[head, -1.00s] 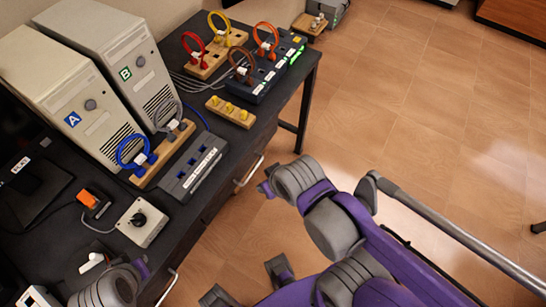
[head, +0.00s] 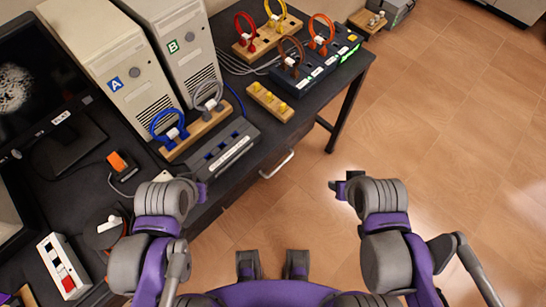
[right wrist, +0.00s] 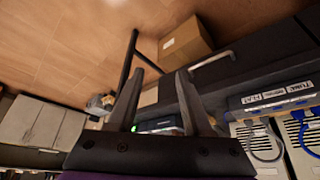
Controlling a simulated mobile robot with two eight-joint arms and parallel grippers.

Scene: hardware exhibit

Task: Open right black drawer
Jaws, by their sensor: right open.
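The right black drawer is shut in the desk front, with its pale bar handle (head: 277,165) below the desk edge. In the right wrist view the handle (right wrist: 210,60) shows beyond the fingers, on the dark drawer front (right wrist: 245,68). My right gripper (head: 340,188) is right of the handle, apart from it, over the floor. In its wrist view the right gripper (right wrist: 160,75) has its two fingers spread with nothing between them. My left gripper (head: 202,192) is at the desk's front edge, mostly hidden behind its wrist, so its jaws cannot be made out.
The black desk (head: 225,105) holds two computer towers (head: 125,60), a grey switch box (head: 222,150) and cable boards (head: 270,100). A desk leg (head: 345,115) stands at the right end. A cardboard box (right wrist: 185,40) sits near the desk. The floor (head: 440,130) at right is clear.

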